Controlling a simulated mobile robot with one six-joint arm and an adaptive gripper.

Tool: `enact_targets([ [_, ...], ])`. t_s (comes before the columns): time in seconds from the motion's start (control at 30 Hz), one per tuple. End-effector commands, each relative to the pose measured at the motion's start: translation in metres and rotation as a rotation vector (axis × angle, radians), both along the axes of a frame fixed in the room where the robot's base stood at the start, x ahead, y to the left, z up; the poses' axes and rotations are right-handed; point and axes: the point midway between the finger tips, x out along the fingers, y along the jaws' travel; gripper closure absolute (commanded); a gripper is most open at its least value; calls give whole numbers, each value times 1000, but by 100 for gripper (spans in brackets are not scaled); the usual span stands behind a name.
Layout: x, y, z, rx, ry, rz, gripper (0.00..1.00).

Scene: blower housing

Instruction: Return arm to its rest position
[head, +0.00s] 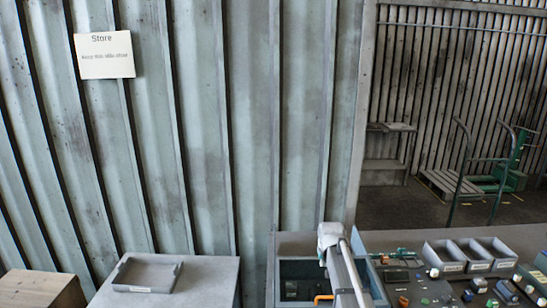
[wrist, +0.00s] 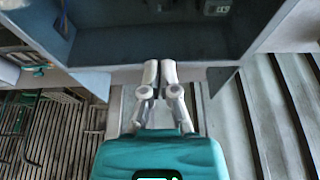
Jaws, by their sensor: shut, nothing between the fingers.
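My gripper (wrist: 160,68) shows in the wrist view with its two pale fingers together and nothing between them. Its fingertips are close to the front edge of a grey-blue open box (wrist: 130,50) as seen in that view. In the head view my arm reaches up from the bottom edge, beside and over the same kind of blue-grey box (head: 297,268). My gripper's fingers cannot be made out in the head view.
A grey tray (head: 147,275) lies on a grey cabinet (head: 205,280) at left, by a wooden crate (head: 40,290). Several grey bins (head: 443,257) and small loose parts cover the table at right. A corrugated wall (head: 200,120) stands behind; a green trolley (head: 512,170) is far right.

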Motion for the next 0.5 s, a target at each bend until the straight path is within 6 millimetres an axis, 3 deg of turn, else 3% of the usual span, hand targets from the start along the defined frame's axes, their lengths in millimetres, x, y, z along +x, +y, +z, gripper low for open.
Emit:
enact_targets([
  [0.33,-26,3,-11,0,29,2,100],
  [0.5,-49,4,-19,1,56,2,100],
])
